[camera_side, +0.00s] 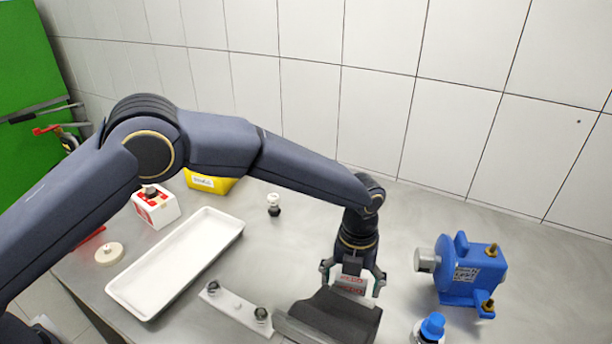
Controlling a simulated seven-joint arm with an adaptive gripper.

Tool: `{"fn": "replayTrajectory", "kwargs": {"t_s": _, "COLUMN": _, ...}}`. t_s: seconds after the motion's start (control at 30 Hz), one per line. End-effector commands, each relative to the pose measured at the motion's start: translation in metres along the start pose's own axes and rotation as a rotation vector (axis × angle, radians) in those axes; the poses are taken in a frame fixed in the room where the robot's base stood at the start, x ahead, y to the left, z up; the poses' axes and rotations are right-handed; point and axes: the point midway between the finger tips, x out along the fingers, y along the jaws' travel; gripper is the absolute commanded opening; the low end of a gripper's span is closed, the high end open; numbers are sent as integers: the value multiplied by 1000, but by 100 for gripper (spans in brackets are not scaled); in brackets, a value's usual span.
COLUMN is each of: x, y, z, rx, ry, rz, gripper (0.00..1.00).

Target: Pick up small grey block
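My gripper (352,284) points down at the lower middle of the side view. Its two finger parts stand wide apart, one on each side of a white and red label, and it looks open. A dark grey stepped block (330,318) sits right in front of and below it, cut off by the bottom edge. This block may hide the fingertips and whatever lies between them. I cannot tell whether this is the small grey block or whether the gripper touches it. No other grey block shows clearly.
A blue pump (462,272) stands right of my gripper, with a blue-capped part (431,328) in front. Left are a white bar with round fittings (236,309), a white tray (150,301), a small black-and-white fitting (273,205), a yellow bin (208,184) and a red-white box (156,207).

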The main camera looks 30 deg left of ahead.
Motion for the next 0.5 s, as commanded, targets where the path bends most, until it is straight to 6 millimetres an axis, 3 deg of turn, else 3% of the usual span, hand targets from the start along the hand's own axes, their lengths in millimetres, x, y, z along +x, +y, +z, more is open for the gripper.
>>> {"fn": "replayTrajectory", "kwargs": {"t_s": 0.03, "x": 0, "y": 0, "z": 0, "rx": 0, "ry": 0, "rz": 0, "gripper": 79}}
{"fn": "replayTrajectory", "kwargs": {"t_s": 0.4, "x": -1, "y": 0, "z": 0, "rx": 0, "ry": 0, "rz": -1, "gripper": 42}}
{"fn": "replayTrajectory", "kwargs": {"t_s": 0.5, "x": -1, "y": 0, "z": 0, "rx": 0, "ry": -1, "rz": -1, "gripper": 42}}
